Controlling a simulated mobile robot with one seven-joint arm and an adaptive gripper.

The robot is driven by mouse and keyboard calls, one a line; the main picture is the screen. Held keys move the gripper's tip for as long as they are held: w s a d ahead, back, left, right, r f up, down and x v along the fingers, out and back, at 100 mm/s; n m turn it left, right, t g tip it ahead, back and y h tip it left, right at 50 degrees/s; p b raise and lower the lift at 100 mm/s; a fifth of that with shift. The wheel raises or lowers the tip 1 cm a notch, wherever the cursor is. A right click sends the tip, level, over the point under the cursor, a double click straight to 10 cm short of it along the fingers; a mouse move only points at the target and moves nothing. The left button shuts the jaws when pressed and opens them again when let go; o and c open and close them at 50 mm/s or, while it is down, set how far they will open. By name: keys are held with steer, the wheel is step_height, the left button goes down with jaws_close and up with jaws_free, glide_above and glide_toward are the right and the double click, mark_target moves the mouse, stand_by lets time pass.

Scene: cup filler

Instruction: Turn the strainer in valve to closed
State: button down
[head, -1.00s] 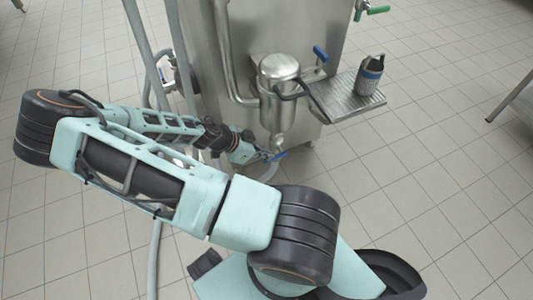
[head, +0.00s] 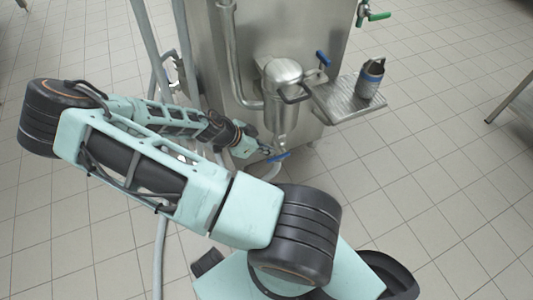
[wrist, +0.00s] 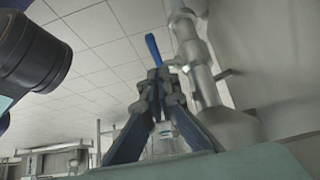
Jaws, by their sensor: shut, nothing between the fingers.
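A steel strainer housing (head: 284,88) with a domed lid stands at the front of the steel machine. Below it is a valve with a blue lever (head: 278,157). The blue lever also shows in the wrist view (wrist: 153,48), just beyond the fingertips, beside a steel pipe. Another blue-handled valve (head: 322,58) is up to the right of the housing. My gripper (head: 265,151) is beside the lower lever, its fingertips close to the lever's left end. In the wrist view my gripper (wrist: 160,80) is shut with nothing between its fingers. Whether the tips touch the lever is unclear.
A green-handled tap (head: 376,16) is at the upper right. Grey hoses (head: 160,240) run down on the left.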

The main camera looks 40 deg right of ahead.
steer(key=p+v, duration=0.3)
steer(key=v, duration=0.8)
steer(key=shift+w+a+p, duration=0.1)
steer(key=shift+a+p, duration=0.1)
steer(key=shift+p, duration=0.1)
